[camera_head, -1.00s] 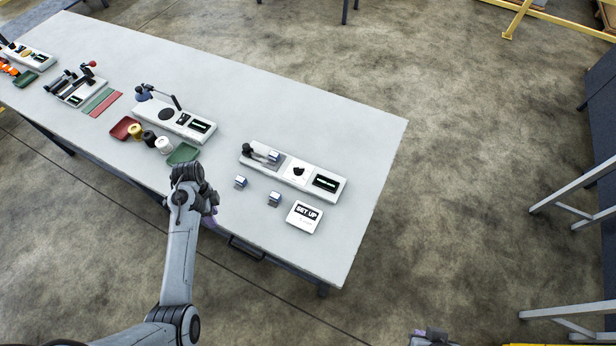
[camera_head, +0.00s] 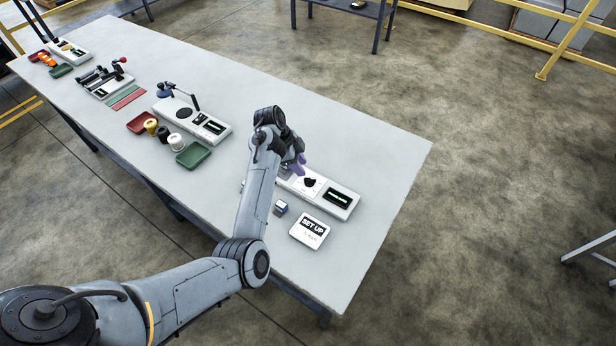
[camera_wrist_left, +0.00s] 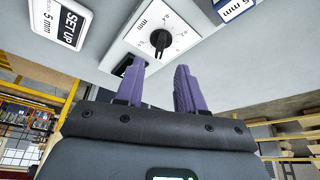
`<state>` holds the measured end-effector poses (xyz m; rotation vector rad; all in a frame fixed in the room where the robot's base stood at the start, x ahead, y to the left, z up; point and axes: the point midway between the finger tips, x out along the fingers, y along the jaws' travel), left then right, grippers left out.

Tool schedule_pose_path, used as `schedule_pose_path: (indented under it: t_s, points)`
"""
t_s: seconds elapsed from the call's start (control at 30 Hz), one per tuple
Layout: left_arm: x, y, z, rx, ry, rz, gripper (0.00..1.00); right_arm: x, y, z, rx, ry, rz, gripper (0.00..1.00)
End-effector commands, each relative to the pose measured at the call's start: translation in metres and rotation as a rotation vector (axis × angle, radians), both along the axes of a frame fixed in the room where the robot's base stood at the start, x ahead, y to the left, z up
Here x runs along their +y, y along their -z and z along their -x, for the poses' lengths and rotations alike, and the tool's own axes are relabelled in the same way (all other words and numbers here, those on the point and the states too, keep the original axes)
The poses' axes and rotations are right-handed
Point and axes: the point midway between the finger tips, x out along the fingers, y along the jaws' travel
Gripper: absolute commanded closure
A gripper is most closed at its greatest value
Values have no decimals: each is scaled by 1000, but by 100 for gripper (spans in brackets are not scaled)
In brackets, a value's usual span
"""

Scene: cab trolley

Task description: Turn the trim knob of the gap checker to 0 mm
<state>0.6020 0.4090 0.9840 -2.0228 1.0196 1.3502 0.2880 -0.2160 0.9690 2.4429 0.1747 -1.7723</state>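The gap checker (camera_head: 325,194) is a long pale box near the right end of the table, its left part hidden behind my left arm. Its black trim knob (camera_head: 310,182) sits on a white dial plate beside a dark display. In the left wrist view the knob (camera_wrist_left: 160,39) has a scale marked in mm around it; I cannot read its exact setting. My left gripper (camera_head: 297,164) is close to the knob. In the wrist view its purple fingers (camera_wrist_left: 161,63) are apart with nothing between them, just short of the knob. My right gripper is out of view.
A "SET UP 5 mm" sign (camera_head: 309,231) lies in front of the checker. A small labelled block (camera_head: 280,208) stands left of it. A green tray (camera_head: 193,155), spools and other instruments are farther left. The table's right end is clear.

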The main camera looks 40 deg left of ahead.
Motion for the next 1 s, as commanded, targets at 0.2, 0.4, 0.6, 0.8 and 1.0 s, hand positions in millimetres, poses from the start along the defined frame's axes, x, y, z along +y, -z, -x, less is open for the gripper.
schedule_pose_path:
  t_s: [0.2, 0.4, 0.6, 0.8, 1.0]
  points:
    - [-12, 34, -8, 3, 1, 1, 62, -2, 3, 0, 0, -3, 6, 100]
    - [-18, 55, -13, 2, 1, 0, 62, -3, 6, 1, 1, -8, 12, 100]
    - [-21, 62, -15, 1, 0, -1, 62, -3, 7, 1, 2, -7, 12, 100]
    - [-21, 63, -15, 1, 0, -1, 62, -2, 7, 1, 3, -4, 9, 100]
    - [-21, 63, -15, 1, 0, -1, 82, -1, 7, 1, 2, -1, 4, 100]
